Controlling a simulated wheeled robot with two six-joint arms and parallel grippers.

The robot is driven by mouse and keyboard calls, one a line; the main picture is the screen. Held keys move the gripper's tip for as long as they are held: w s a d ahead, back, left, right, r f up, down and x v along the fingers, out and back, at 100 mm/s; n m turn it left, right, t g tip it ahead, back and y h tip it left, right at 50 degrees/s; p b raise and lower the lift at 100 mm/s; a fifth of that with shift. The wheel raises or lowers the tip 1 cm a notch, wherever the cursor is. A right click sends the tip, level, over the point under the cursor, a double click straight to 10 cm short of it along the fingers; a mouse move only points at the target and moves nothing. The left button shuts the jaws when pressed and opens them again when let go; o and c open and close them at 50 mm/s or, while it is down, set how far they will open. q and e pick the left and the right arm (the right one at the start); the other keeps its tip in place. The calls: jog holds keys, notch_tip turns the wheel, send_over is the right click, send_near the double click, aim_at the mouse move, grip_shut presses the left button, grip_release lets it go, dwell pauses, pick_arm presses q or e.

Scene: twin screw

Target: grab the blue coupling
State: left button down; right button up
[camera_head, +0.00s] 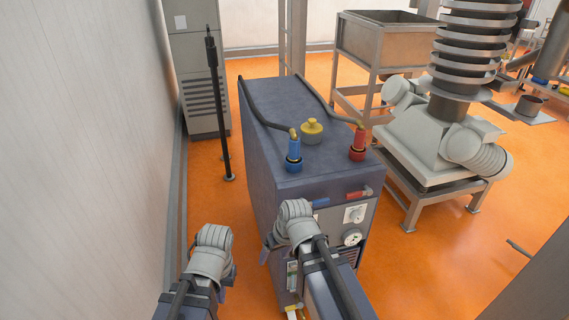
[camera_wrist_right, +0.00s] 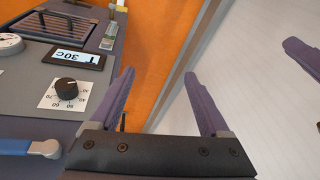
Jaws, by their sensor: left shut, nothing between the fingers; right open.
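The blue coupling (camera_head: 293,150) stands upright on top of the dark grey cabinet (camera_head: 262,165), with a black hose running to its brass-coloured top. My right gripper (camera_head: 267,254) is low by the cabinet's front left corner, well below and apart from the coupling. In the right wrist view its two purple fingers (camera_wrist_right: 160,76) are spread with nothing between them. My left gripper (camera_head: 230,280) is left of the cabinet, mostly hidden by its own wrist, shut and empty. A purple finger, likely its own, shows at the right of the wrist view (camera_wrist_right: 301,57).
A red coupling (camera_head: 358,143) and a yellow cap (camera_head: 311,131) are also on the cabinet top. The front panel carries a blue fitting (camera_wrist_right: 28,147), a dial knob (camera_wrist_right: 67,89) and a display (camera_wrist_right: 75,58). A pale wall (camera_head: 85,160) bounds the left; a black pole (camera_head: 220,110) stands behind.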

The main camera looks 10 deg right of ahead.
aim_at(296, 150)
jog(key=w+r+n+t+y+b, duration=0.1)
jog(key=w+r+t+y, duration=0.1)
jog(key=w+r+t, duration=0.4)
jog(key=w+r+n+t+y+b, duration=0.1)
jog(key=w+r+t+y, duration=0.2)
jog(key=w, duration=0.5)
jog(key=w+d+r+m+t+h, duration=0.1)
jog(key=d+r+t+h, duration=0.1)
jog(key=d+r, duration=0.1)
jog(key=w+d+r+m+t+h, duration=0.2)
jog(key=d+r, duration=0.1)
jog(key=d, duration=0.2)
jog(key=w+d+r+m+t+h, duration=0.1)
jog(key=w+d+r+t+h, duration=0.1)
jog(key=d+r, duration=0.1)
jog(key=shift+d+r+t+h, duration=0.1)
jog(key=shift+d+t+h, duration=0.25)
jog(key=shift+d, duration=0.55)
jog(key=shift+w+a, duration=0.2)
jog(key=shift+w, duration=3.75)
pick_arm(q)
notch_tip(296, 150, down, 3)
jog(key=shift+f, duration=0.1)
pick_arm(e)
jog(key=shift+s, duration=0.1)
grip_shut()
